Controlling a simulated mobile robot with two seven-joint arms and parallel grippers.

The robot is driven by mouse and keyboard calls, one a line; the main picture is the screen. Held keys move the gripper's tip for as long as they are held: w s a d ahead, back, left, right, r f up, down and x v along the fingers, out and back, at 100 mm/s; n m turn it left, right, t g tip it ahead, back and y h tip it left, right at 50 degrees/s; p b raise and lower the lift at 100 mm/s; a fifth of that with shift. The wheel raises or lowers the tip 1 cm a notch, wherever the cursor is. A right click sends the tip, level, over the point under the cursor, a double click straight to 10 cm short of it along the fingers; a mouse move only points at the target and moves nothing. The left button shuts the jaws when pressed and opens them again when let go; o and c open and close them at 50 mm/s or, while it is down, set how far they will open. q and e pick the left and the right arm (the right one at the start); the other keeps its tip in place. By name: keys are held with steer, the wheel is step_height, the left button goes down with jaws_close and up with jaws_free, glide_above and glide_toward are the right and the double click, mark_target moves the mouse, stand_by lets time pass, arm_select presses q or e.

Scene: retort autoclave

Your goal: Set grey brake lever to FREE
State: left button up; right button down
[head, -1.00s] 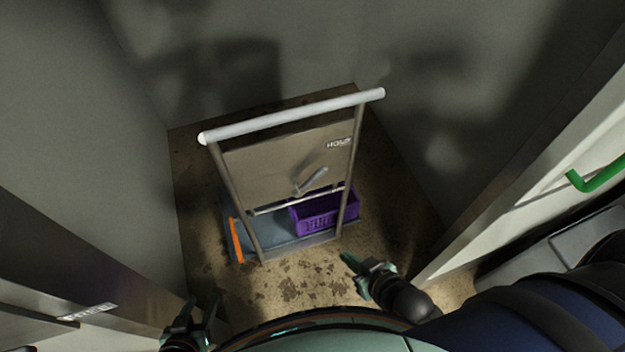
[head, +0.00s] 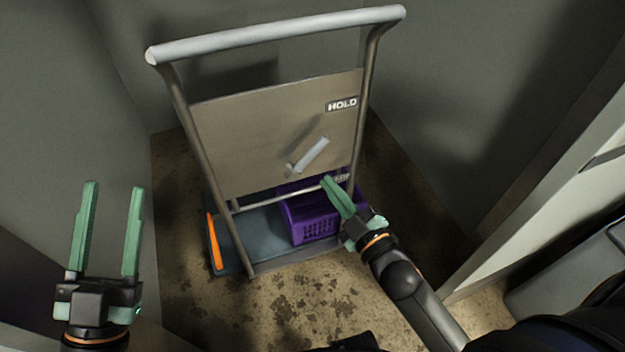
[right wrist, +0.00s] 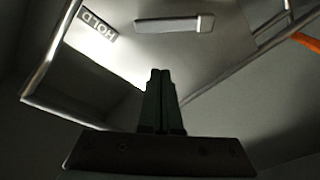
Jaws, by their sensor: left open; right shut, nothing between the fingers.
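The grey brake lever (head: 308,157) sits on the metal panel (head: 270,130) of a trolley. It slants up to the right, towards the HOLD label (head: 342,104). A second small label (head: 342,177) is low on the panel, partly hidden by my right gripper. My right gripper (head: 328,183) is shut and empty, just below and right of the lever, apart from it in the picture. In the right wrist view the lever (right wrist: 174,24) shows beyond the shut fingers (right wrist: 160,74), with the HOLD label (right wrist: 97,27) at upper left. My left gripper (head: 112,186) is open and empty at the left.
The trolley has a pale push bar (head: 280,35) across the top. Its blue-grey deck (head: 262,240) carries a purple crate (head: 312,226) and an orange strip (head: 213,241). Grey walls close in behind and on both sides. Stained floor (head: 290,300) lies clear in front.

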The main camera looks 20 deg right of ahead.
mark_target(314, 156)
arm_select(q)
steer(key=s+m+h+b, duration=0.1)
steer(key=s+r+m+h+b, duration=0.1)
steer(key=s+h, duration=0.1)
steer(key=s+r+m+h+b, duration=0.1)
steer(key=h, duration=0.1)
steer(key=shift+s+d+m, duration=0.15)
steer(key=shift+d+m, duration=0.25)
arm_select(e)
steer(key=n+y, duration=0.1)
steer(key=w+n+t, duration=0.1)
steer(key=shift+a+f+n+y, duration=0.3)
steer(key=shift+a+y, duration=0.1)
steer(key=w+b, duration=0.1)
steer(key=w, duration=0.5)
steer(key=w+b, duration=0.1)
steer(key=w, duration=0.2)
steer(key=shift+w+a+b, duration=0.2)
steer(key=shift+a+b, duration=0.1)
steer(key=shift+b, duration=0.05)
arm_select(q)
steer(key=shift+d+f, duration=0.15)
steer(key=shift+f, duration=1.2)
arm_select(e)
steer(key=shift+d+f, duration=0.3)
steer(key=shift+d, duration=0.1)
steer(key=shift+d+f, duration=0.1)
steer(key=shift+d, duration=0.05)
